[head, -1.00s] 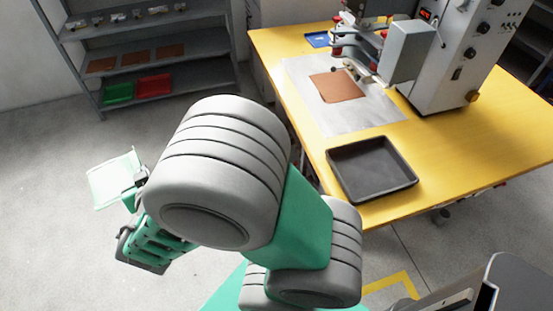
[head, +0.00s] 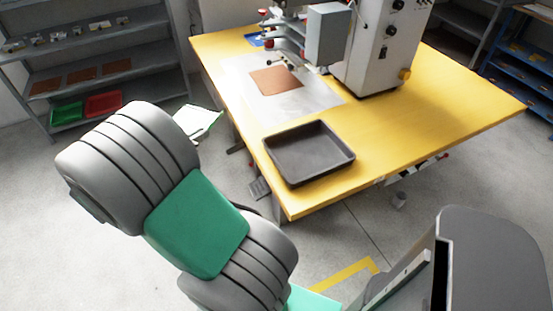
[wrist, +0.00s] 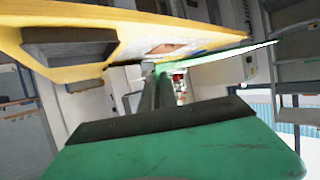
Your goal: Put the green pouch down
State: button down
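The green pouch (head: 203,122) is a thin, flat, pale green piece held in the air left of the yellow table in the head view. In the wrist view the pouch (wrist: 225,57) shows nearly edge-on, running off to the right from the fingertips. My gripper (wrist: 158,76) is shut on one edge of it. In the head view my arm hides the gripper and part of the pouch.
A dark, empty tray (head: 272,163) stands on the yellow table (head: 415,127). Behind it, a brown square (head: 276,80) lies on a metal sheet by a machine (head: 375,48). A shelf rack holds a green bin (head: 67,113) and a red bin (head: 103,104).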

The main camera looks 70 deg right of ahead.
jog(key=s+d+f+m+g+y+b, duration=0.1)
jog(key=s+d+m+g, duration=0.25)
jog(key=s, duration=0.35)
jog(key=s+d+f+m+g+y+b, duration=0.1)
jog(key=s+d+m+g+y, duration=0.15)
jog(key=s+m+g, duration=0.35)
jog(key=n+b, duration=0.1)
jog(key=b, duration=0.1)
send_over(305, 175)
jog(key=shift+t, duration=0.25)
notch_tip(305, 175, down, 9)
jog(key=shift+f, duration=1.7)
jog(key=shift+f, duration=0.2)
jog(key=c, duration=1.9)
grip_release()
jog(key=shift+r, duration=0.1)
jog(key=shift+r, duration=0.1)
